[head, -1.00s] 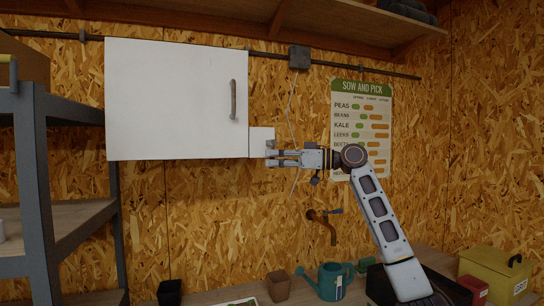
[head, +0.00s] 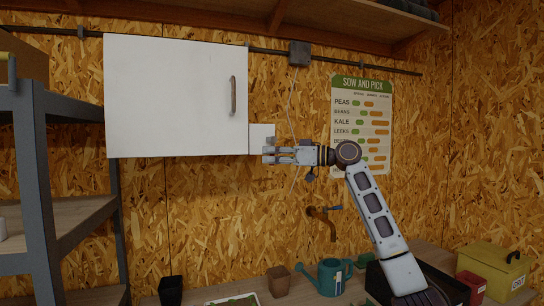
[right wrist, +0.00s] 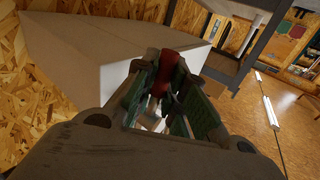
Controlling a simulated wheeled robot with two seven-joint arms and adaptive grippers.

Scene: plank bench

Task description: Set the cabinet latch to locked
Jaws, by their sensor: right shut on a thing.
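The white cabinet (head: 175,98) hangs on the board wall, its door shut, with a handle (head: 233,96) near its right edge. A small white block (head: 262,135) adjoins its lower right corner. My right gripper (head: 268,155) is at that block's lower edge. In the right wrist view, a red latch lever (right wrist: 166,68) sits between the fingers of my right gripper (right wrist: 165,85), which are shut on it. The white block (right wrist: 120,82) is right beside them. The fingers hide much of the lever, and the head view does not show it clearly. My left gripper is out of view.
A grey shelf (head: 35,180) stands at the left. A brass tap (head: 322,215) sticks out below my right forearm. A poster (head: 362,105) hangs behind the arm. Pots, a green watering can (head: 330,278) and a yellow box (head: 490,268) stand on the bench below.

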